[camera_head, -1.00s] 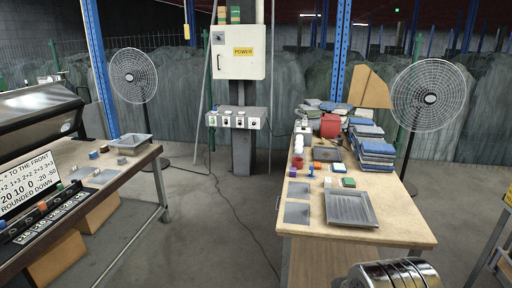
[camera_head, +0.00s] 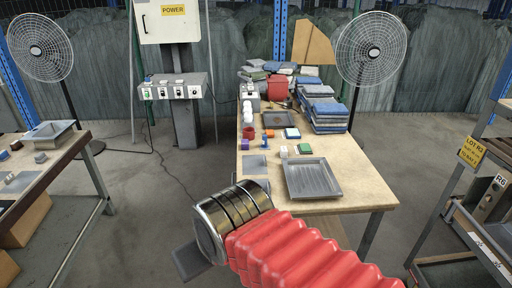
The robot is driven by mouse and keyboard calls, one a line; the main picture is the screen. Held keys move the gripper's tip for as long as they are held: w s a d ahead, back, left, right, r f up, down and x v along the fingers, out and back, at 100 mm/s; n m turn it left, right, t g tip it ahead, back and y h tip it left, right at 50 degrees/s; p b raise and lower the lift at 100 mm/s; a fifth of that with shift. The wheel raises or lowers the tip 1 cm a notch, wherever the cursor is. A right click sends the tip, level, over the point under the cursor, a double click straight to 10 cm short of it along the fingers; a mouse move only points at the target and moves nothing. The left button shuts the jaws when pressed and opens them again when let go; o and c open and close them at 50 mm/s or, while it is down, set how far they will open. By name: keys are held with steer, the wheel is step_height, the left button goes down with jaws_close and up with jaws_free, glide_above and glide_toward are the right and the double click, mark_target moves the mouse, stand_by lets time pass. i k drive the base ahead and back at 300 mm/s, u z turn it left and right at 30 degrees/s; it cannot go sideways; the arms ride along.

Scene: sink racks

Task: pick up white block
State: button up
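A small white block (camera_head: 284,152) stands on the wooden table (camera_head: 340,205), just behind the left rear corner of the large grey tray (camera_head: 312,180). My arm, with a red ribbed sleeve and a banded metal end, reaches in from the bottom right. A dark flat part of my gripper (camera_head: 190,261) shows at the metal end, low and in front of the table. The gap between the fingers cannot be made out. The gripper appears well apart from the white block.
Folded cloths (camera_head: 325,110) and a red bin (camera_head: 277,87) stand behind. A rack (camera_head: 480,200) is at right.

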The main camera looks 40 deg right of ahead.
mark_target(283, 152)
steer(key=u, duration=0.25)
steer(key=i, duration=1.95)
steer(key=z, duration=0.35)
steer(key=i, duration=0.8)
steer(key=z, duration=0.9)
steer(key=i, duration=0.5)
steer(key=z, duration=0.65)
steer(key=i, duration=0.5)
steer(key=z, duration=0.3)
